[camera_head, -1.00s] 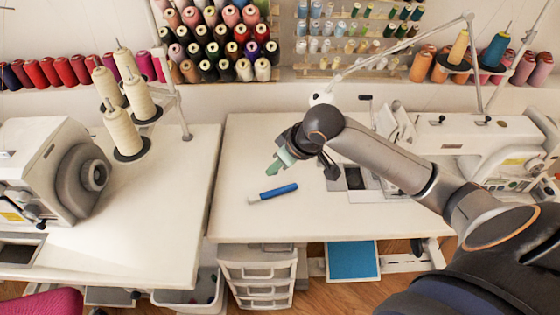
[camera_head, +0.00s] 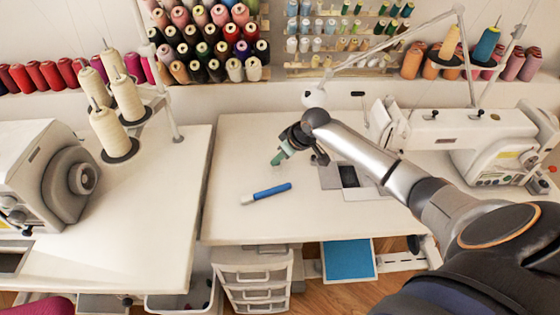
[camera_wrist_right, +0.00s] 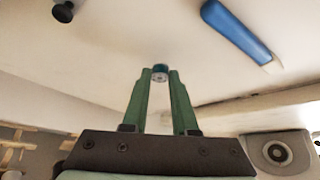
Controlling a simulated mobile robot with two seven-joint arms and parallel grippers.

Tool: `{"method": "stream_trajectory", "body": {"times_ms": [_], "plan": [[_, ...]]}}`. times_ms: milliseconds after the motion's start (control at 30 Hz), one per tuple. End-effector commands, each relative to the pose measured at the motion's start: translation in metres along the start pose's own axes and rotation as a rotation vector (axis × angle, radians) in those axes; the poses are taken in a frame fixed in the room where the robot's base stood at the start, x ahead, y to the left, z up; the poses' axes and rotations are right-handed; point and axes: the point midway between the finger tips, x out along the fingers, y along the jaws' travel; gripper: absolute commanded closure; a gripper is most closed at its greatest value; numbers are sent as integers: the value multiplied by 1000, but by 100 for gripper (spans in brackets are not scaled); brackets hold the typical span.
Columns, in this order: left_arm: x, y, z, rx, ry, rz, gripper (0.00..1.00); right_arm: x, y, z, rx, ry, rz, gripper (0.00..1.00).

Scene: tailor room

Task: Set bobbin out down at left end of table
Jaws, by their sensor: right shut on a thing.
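My right gripper (camera_head: 278,158) is over the left part of the right-hand white sewing table (camera_head: 232,222). In the right wrist view its green fingers (camera_wrist_right: 160,82) are shut on the bobbin (camera_wrist_right: 160,73), a small, round, blue-rimmed piece with a grey face, held at the fingertips. The bobbin is too small to make out in the head view. I cannot tell the exact gap between it and the tabletop. My left gripper is not in view.
A blue-handled tool (camera_head: 271,191) lies in front of my right gripper and also shows in the wrist view (camera_wrist_right: 236,31). A white sewing machine (camera_head: 470,135) stands to the right. The tabletop's left end is mostly clear. A second machine table (camera_head: 150,225) adjoins at left.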

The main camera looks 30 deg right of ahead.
Motion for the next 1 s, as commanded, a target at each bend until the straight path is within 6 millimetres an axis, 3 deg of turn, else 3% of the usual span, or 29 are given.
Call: {"method": "stream_trajectory", "body": {"times_ms": [100, 500, 533, 600, 800, 1000], "plan": [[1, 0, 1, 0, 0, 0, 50, 11, 0, 6, 0, 0, 0, 100], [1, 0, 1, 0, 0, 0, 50, 15, 0, 9, 0, -1, 1, 100], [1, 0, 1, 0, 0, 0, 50, 15, 0, 9, 0, -1, 1, 72], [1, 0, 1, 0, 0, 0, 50, 15, 0, 9, 0, -1, 1, 64], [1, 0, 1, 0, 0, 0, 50, 15, 0, 9, 0, -1, 1, 43], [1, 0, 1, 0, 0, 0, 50, 14, 0, 9, 0, 0, 1, 43]]}}
